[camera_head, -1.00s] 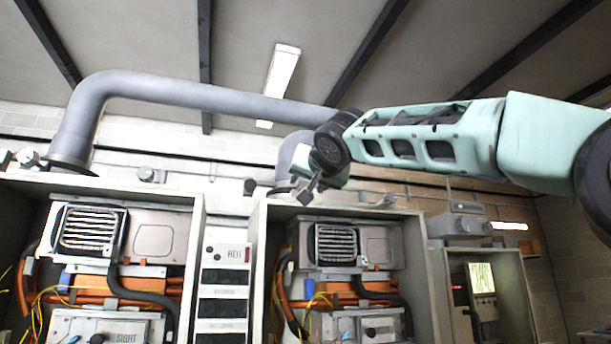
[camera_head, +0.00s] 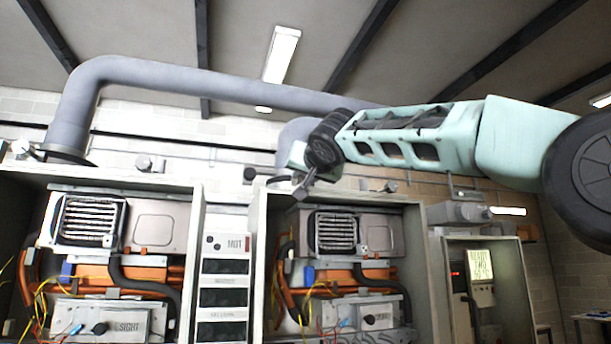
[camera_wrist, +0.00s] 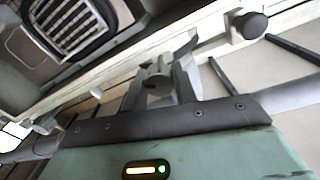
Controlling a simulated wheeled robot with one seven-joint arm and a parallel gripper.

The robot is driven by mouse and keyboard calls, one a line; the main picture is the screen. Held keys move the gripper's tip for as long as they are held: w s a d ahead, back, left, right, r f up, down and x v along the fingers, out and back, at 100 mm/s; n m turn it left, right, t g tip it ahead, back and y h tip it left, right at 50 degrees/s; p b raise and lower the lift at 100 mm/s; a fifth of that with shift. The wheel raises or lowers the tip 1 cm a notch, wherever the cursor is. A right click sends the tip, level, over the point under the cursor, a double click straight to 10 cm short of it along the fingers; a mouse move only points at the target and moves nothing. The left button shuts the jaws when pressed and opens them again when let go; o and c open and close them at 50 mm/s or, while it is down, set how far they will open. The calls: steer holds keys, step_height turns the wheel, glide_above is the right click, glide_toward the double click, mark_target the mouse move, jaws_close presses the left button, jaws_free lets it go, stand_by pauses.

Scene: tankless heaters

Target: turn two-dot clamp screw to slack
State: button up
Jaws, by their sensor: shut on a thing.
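My gripper (camera_head: 303,187) is at the top edge of the middle cabinet, near the foot of the grey flue pipe. In the wrist view its two grey fingers (camera_wrist: 163,68) are shut around a small round grey slotted piece (camera_wrist: 157,84), which looks like a clamp screw. Dots marking it are not visible, so I cannot tell if it is the two-dot one. A dark round knob (camera_head: 250,174) sits left of the gripper on the cabinet top. A knob also shows in the wrist view (camera_wrist: 251,24), apart from the fingers.
A large grey flue pipe (camera_head: 220,91) runs overhead behind my arm. Open cabinets (camera_head: 257,240) below hold heaters with louvred grilles (camera_head: 335,233), orange pipes and loose wires. A lit display (camera_head: 481,264) is at the right.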

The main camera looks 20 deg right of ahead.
steer(key=shift+n, duration=0.3)
steer(key=n+b, duration=0.1)
steer(key=n, duration=0.2)
steer(key=shift+n, duration=2)
steer(key=o, duration=1)
steer(key=shift+c, duration=0.2)
steer(key=shift+a+f, duration=0.1)
